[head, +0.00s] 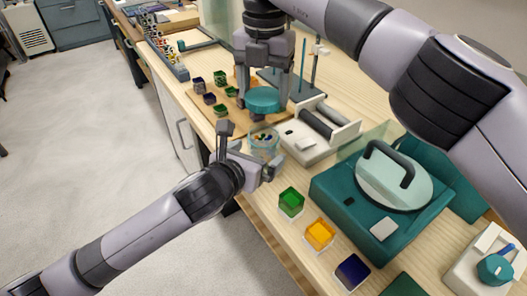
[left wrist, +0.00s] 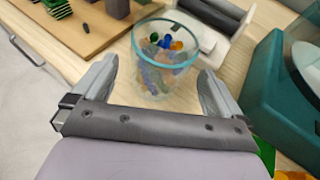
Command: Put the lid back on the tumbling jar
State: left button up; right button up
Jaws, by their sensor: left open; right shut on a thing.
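The tumbling jar (head: 264,140) is a clear open jar with colored pieces inside, standing upright on the wooden bench. It also shows in the left wrist view (left wrist: 160,70), with a teal rim. My left gripper (head: 250,152) is open, with its fingers on either side of the jar's near part; I cannot tell whether they touch it. The fingers also show in the left wrist view (left wrist: 160,88). The teal round lid (head: 264,100) is in my right gripper (head: 265,92), which is shut on it. The lid is above and behind the jar.
A white roller machine (head: 312,132) stands just right of the jar. A wooden board (head: 207,118) with several small colored blocks lies behind. A teal machine with a round handled lid (head: 380,190) stands at right. Green, orange and blue trays (head: 320,234) line the front edge.

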pick_arm(q)
jog(key=shift+x, duration=2.55)
jog(key=c, duration=1.4)
pick_arm(e)
jog(key=shift+f, duration=2.5)
jog(key=shift+f, duration=0.1)
jog(key=shift+f, duration=0.8)
jog(key=shift+f, duration=0.55)
